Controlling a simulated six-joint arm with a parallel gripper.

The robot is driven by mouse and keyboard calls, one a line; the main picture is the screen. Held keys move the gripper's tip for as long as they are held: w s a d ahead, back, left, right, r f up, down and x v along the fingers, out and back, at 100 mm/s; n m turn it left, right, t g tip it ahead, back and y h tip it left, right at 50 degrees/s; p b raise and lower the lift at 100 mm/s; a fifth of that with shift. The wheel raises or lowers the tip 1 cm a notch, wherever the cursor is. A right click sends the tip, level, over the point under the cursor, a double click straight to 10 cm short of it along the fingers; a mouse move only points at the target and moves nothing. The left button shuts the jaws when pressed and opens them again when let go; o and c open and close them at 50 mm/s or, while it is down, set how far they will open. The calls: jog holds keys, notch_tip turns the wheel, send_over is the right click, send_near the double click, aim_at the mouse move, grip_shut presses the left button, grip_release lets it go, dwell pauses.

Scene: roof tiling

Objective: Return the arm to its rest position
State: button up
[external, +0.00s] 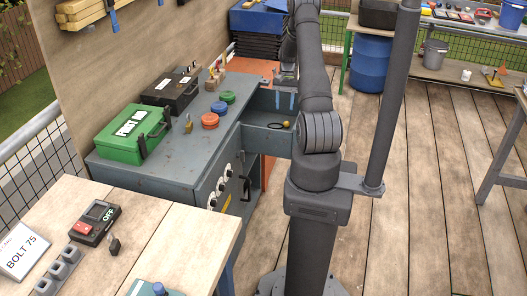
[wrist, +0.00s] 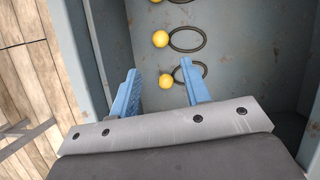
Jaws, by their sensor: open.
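My gripper (wrist: 160,88) shows its two blue fingers spread apart with nothing between them in the wrist view. It hangs over an open grey drawer (wrist: 240,60) holding yellow balls with dark loops. The nearest yellow ball (wrist: 166,81) appears just beyond the fingertips, and another ball (wrist: 160,39) lies farther off. In the external view my gripper (external: 285,101) is over the drawer, partly hidden behind my arm. One yellow ball (external: 287,124) shows in the drawer beside my arm.
The grey cabinet (external: 160,172) beside the drawer carries a green first aid box (external: 134,137), a black case (external: 172,91) and red, blue and green discs. A wooden table (external: 160,235) stands at front left. The plank floor (external: 430,190) at right is mostly clear.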

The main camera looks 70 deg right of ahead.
jog(key=shift+d+r, duration=0.15)
jog(key=shift+r, duration=0.4)
jog(key=shift+f, duration=0.1)
jog(key=x, duration=1.2)
jog(key=shift+f, duration=0.2)
notch_tip(320, 180, up, 3)
jog(key=shift+f, duration=0.25)
jog(key=shift+r, duration=0.6)
